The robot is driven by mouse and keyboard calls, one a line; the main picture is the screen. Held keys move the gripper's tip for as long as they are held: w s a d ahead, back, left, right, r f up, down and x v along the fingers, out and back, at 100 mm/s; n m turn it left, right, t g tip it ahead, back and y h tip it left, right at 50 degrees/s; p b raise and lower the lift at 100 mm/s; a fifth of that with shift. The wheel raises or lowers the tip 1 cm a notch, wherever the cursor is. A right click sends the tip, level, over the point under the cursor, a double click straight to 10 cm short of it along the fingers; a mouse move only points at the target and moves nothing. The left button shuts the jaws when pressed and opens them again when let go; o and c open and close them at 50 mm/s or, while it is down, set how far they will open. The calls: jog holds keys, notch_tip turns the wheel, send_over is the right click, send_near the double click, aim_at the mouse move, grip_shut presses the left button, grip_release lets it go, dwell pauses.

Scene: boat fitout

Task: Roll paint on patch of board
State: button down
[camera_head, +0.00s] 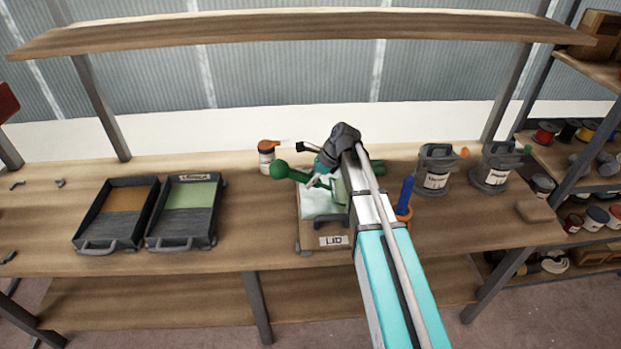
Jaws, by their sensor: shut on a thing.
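A board labelled "LID" (312,234) lies on the workbench, with a whitish patch (318,205) on its upper face. My gripper (316,180) is over the back part of this board, partly hidden by my own arm. It is shut on a green-handled tool, seemingly the roller (279,170), whose rounded green end sticks out to the left. Pale green shows beside my arm, but I cannot tell whether it is the roller's sleeve or paint. Whether the roller touches the board is hidden. Two dark trays stand left, one with green content (189,194), one with brown (127,199).
A white jar with an orange lid (267,157) stands behind the board. A blue-handled tool (405,195) is right of my arm. Two grey labelled cans (436,170) (494,170) stand further right. A shelf (300,32) overhangs the bench. Bench space between trays and board is clear.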

jog(key=shift+f+b, duration=0.75)
dwell(0.8)
jog(key=shift+d+r, duration=0.15)
jog(key=shift+d, duration=1.05)
jog(key=shift+a, duration=1.25)
notch_tip(320, 180, up, 8)
jog(key=p, duration=0.8)
